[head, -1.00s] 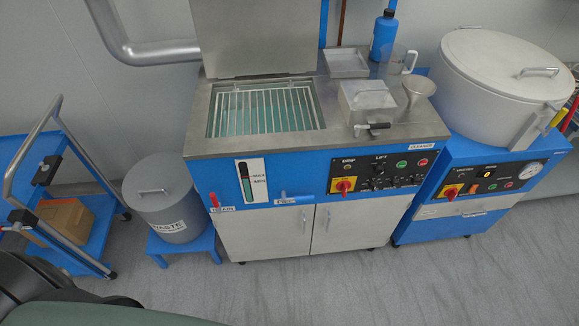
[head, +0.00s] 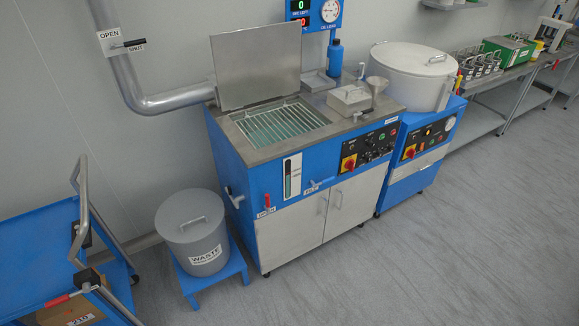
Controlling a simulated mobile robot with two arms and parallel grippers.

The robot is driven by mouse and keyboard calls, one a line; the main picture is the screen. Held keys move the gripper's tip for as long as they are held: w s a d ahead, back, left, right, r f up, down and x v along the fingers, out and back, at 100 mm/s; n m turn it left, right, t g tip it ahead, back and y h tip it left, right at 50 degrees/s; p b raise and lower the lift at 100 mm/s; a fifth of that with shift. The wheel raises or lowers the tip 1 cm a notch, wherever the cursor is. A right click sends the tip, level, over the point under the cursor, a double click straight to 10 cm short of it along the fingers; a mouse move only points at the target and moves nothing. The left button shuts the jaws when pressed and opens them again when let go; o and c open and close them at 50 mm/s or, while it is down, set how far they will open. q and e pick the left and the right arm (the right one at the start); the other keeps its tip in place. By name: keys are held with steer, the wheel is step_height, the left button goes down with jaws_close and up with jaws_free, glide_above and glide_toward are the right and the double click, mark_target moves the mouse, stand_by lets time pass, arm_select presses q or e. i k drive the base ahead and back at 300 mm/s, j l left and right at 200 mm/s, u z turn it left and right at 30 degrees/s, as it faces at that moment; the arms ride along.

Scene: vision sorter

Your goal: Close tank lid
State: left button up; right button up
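The tank (head: 235,120) is the open basin in the top of the blue and steel cabinet, with a white wire rack (head: 272,126) over greenish liquid. Its flat steel lid (head: 256,66) stands raised, hinged at the back edge of the tank. Neither of my grippers shows in the head view.
A grey waste bin (head: 192,230) stands on a blue stool left of the cabinet, and a blue trolley (head: 40,255) is at the far left. A round white vessel (head: 405,70) is on the right. The floor in front is clear.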

mark_target(258, 64)
steer(key=i+j+z, duration=0.1)
steer(key=i+j, duration=0.15)
steer(key=i+j+z, duration=0.15)
steer(key=j, duration=0.3)
steer(key=i+j+z, duration=0.1)
steer(key=i+j, duration=0.2)
steer(key=j, duration=0.15)
steer(key=i+j+z, duration=0.15)
steer(key=j, duration=0.25)
steer(key=i+l+u, duration=0.15)
steer(key=u, duration=0.25)
steer(key=i+l+u, duration=0.15)
steer(key=l+u, duration=0.15)
steer(key=u, duration=0.15)
steer(key=l+u, duration=0.25)
steer(key=u, duration=0.15)
steer(key=i, duration=0.05)
